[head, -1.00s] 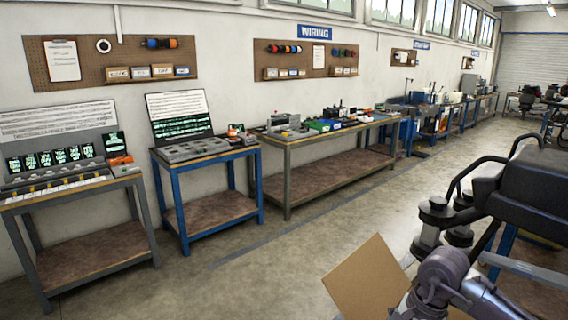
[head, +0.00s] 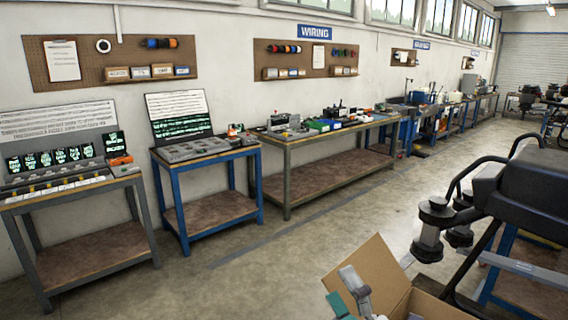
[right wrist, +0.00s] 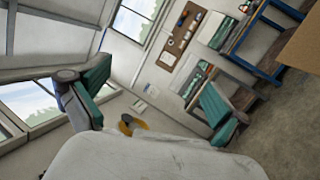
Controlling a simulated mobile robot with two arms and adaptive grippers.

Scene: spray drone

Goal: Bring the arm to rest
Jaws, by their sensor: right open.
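My right gripper (head: 346,294) shows at the bottom of the head view, in front of an open cardboard box. One grey finger link and part of a teal pad show there; the rest is below the frame edge. In the right wrist view the two teal-padded fingers of my right gripper (right wrist: 155,90) are spread wide apart. Nothing is between them. My left gripper is not in view.
The cardboard box (head: 361,268) is at the bottom, close to my right gripper. A black drone (head: 525,188) stands on a blue-framed stand at the right. Workbenches, including a blue one (head: 178,208), line the wall. The concrete floor (head: 300,250) between is clear.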

